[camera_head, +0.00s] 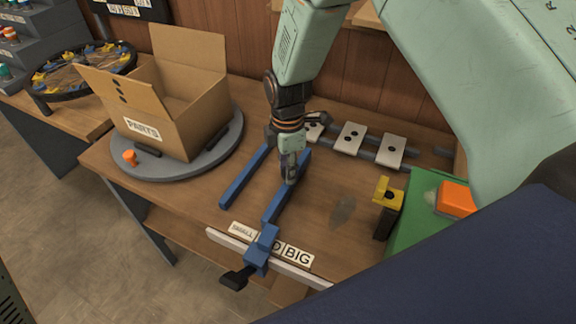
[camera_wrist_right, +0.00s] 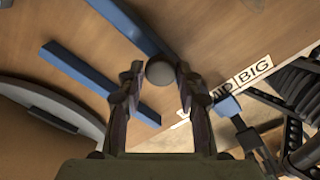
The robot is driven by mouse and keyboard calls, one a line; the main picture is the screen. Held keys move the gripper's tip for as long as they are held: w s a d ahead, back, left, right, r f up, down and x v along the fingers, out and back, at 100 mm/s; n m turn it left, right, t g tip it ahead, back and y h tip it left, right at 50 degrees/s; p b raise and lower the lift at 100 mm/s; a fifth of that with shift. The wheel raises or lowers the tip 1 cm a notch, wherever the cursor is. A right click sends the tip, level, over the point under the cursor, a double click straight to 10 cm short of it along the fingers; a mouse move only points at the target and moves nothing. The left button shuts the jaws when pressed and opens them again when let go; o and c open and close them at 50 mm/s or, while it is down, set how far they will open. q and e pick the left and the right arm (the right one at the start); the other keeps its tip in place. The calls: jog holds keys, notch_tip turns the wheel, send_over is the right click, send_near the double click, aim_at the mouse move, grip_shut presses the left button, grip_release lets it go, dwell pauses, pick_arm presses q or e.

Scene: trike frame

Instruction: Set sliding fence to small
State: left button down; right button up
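The sliding fence is a blue bar (camera_head: 276,205) with a blue clamp (camera_head: 262,249) and black handle (camera_head: 236,279) on a white rail. The clamp stands between the SMALL label (camera_head: 242,231) and the BIG label (camera_head: 298,254), partly covering the middle label. A second blue bar (camera_head: 243,180) lies parallel to the left. My right gripper (camera_head: 291,172) points down over the far part of the sliding bar. In the wrist view its fingers (camera_wrist_right: 160,75) are apart, with a grey round knob (camera_wrist_right: 160,72) between them. I cannot tell whether they touch it. My left gripper is out of view.
An open PARTS box (camera_head: 170,135) stands on a grey turntable (camera_head: 215,150) at left. White blocks on rods (camera_head: 350,137) lie behind the gripper. A yellow and black piece (camera_head: 387,195) and a green board (camera_head: 420,210) are at right. The bench between is mostly clear.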

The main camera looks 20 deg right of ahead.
jog(key=o, duration=0.4)
jog(key=shift+w+a, duration=0.15)
jog(key=shift+r, duration=0.1)
jog(key=shift+r, duration=0.2)
notch_tip(320, 180, up, 12)
jog(key=shift+f, duration=0.25)
